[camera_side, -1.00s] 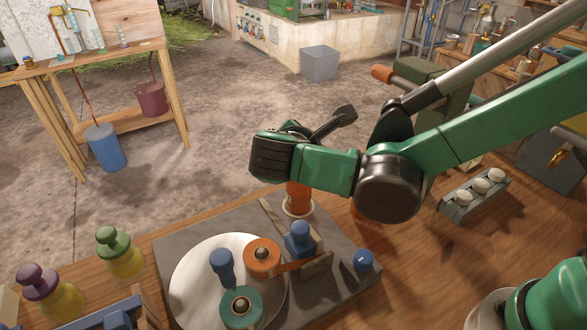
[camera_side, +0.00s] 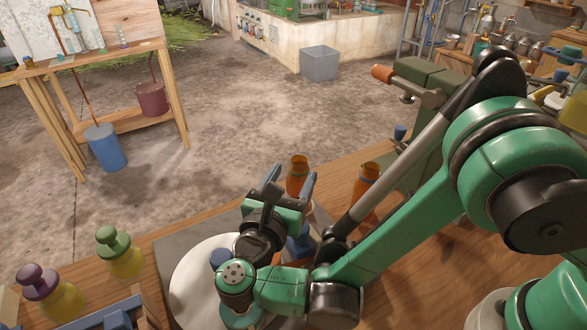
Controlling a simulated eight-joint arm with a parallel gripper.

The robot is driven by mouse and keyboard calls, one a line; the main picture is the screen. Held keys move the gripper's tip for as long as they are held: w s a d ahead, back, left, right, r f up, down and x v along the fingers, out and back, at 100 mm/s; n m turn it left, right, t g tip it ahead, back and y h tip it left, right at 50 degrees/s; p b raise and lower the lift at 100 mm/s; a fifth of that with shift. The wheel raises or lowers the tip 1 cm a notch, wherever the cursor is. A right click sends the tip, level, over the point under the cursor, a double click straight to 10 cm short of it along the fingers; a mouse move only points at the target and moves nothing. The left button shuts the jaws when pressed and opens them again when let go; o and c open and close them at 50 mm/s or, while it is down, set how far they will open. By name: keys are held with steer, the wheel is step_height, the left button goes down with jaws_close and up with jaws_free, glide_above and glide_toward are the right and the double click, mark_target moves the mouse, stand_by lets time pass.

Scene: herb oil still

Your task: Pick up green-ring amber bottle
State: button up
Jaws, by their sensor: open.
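Two open-topped amber bottles stand at the far side of the bench. The left amber bottle (camera_side: 297,174) shows between and just beyond my fingertips; its lower part is partly hidden. The right amber bottle (camera_side: 369,178) stands behind my arm, which hides some of it. I cannot make out a green ring on either bottle. My gripper (camera_side: 290,178) is open, with its two blue-grey fingers spread and pointing to the far side. I cannot tell whether they touch the left bottle, and nothing is held.
A white round plate (camera_side: 190,285) on a grey board lies under my wrist, its fittings mostly hidden. A green-knobbed yellow jar (camera_side: 122,262) and a purple-knobbed yellow jar (camera_side: 60,300) stand at left. A blue frame (camera_side: 110,318) is at the front left.

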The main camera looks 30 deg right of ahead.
mark_target(299, 166)
steer(key=x, duration=0.5)
steer(key=shift+d+f, duration=0.1)
steer(key=shift+f, duration=0.15)
jaws_close()
stand_by(1.1)
